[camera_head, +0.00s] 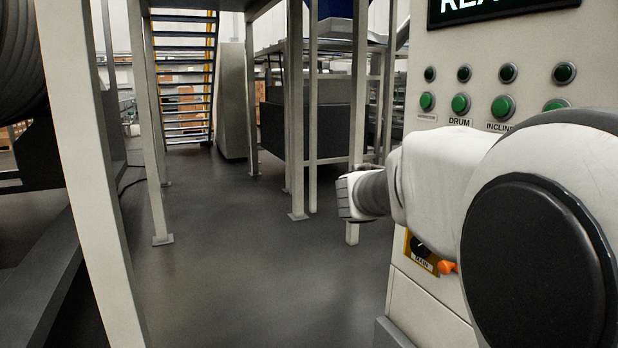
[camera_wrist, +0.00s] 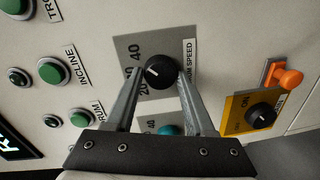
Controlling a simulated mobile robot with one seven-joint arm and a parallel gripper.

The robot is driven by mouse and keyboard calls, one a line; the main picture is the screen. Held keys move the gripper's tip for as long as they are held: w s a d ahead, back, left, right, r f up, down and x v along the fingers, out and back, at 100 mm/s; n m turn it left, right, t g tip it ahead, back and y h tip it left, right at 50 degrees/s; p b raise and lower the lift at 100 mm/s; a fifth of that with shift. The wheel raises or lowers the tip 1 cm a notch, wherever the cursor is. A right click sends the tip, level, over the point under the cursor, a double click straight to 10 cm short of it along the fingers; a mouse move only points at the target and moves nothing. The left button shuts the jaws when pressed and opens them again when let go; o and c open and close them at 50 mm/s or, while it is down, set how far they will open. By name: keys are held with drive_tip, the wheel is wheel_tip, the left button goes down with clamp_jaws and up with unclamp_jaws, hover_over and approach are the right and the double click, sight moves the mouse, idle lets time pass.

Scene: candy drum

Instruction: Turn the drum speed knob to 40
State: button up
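In the wrist view, the black drum speed knob (camera_wrist: 161,74) sits on a grey scale plate (camera_wrist: 126,44) with "SPEED" lettering beside it. Its white pointer mark is on the left part of its face, towards the printed numbers, where 40 and 20 can be read. The exact reading is not clear. My gripper (camera_wrist: 161,80) has one finger on each side of the knob, with the tips very close to its sides. Whether they press on it cannot be told. In the head view my arm hides the knob and the fingers.
A teal knob (camera_wrist: 168,130) shows between my fingers. A yellow main switch (camera_wrist: 262,116) and an orange lever (camera_wrist: 290,79) are to the right. Green buttons (camera_wrist: 53,71) are to the left. In the head view the control cabinet (camera_head: 430,293) stands right, with open floor (camera_head: 240,270) left.

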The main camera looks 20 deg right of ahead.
drive_tip(key=o, duration=0.3)
drive_tip(key=shift+o, duration=0.2)
drive_tip(key=s+a+r+p, duration=0.1)
drive_tip(key=a+p, duration=0.1)
drive_tip(key=a, duration=1.5)
drive_tip(key=shift+s+a+r+p, duration=0.15)
drive_tip(key=shift+s+p, duration=0.1)
drive_tip(key=shift+p, duration=0.05)
drive_tip(key=s+a+f+n+y, duration=0.1)
drive_tip(key=s+a+f+y, duration=0.2)
drive_tip(key=s+f+y, duration=0.8)
drive_tip(key=a+f+t+y, duration=0.4)
drive_tip(key=a+f+y, duration=0.2)
drive_tip(key=a, duration=0.4)
wheel_tip(320, 180, up, 19)
drive_tip(key=a+p, duration=0.1)
drive_tip(key=p, duration=1.8)
drive_tip(key=shift+s, duration=0.25)
